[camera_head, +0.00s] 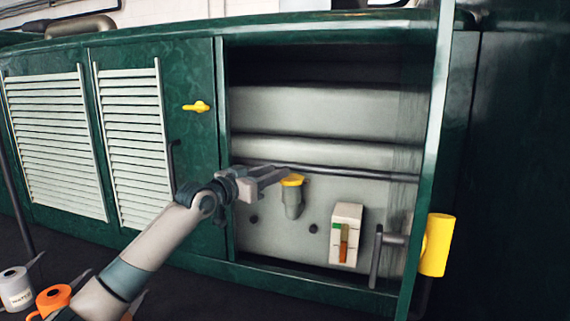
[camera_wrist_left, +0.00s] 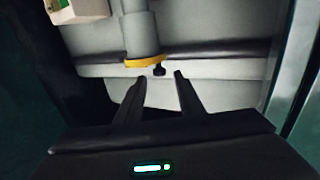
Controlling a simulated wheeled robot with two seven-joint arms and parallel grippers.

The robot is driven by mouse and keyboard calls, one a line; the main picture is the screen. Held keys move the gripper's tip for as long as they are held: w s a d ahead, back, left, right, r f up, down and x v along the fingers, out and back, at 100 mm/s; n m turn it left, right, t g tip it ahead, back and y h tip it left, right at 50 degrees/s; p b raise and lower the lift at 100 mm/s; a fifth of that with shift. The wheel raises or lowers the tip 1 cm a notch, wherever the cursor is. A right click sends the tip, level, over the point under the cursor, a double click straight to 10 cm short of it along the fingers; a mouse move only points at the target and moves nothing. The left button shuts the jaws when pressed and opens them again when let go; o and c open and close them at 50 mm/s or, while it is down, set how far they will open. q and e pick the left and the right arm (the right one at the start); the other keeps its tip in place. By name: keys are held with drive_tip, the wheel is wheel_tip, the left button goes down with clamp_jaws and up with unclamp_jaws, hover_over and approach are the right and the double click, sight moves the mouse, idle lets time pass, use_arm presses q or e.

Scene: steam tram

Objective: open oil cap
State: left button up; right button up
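The oil cap (camera_head: 292,180) is yellow and sits on top of a short grey filler pipe (camera_head: 293,204) inside the open compartment. In the left wrist view the cap (camera_wrist_left: 145,62) is a yellow disc edge on the pipe (camera_wrist_left: 139,35), with a small dark knob (camera_wrist_left: 159,70) beside it. My left gripper (camera_head: 283,173) reaches in from the left and its tips are right by the cap. In the left wrist view its two fingers (camera_wrist_left: 158,84) are apart, with the cap just beyond the tips; no grip on it shows. My right gripper is not in view.
A white gauge box (camera_head: 345,234) with green and orange marks is right of the pipe. A dark rail (camera_head: 350,171) runs behind the cap. An open green door edge with a yellow cylinder (camera_head: 437,245) bounds the right. Grey (camera_head: 15,288) and orange (camera_head: 53,299) cans stand lower left.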

sight(294, 175)
use_arm(q)
drive_tip(key=shift+p+x, duration=0.6)
drive_tip(key=shift+x, duration=2.1)
clamp_jaws()
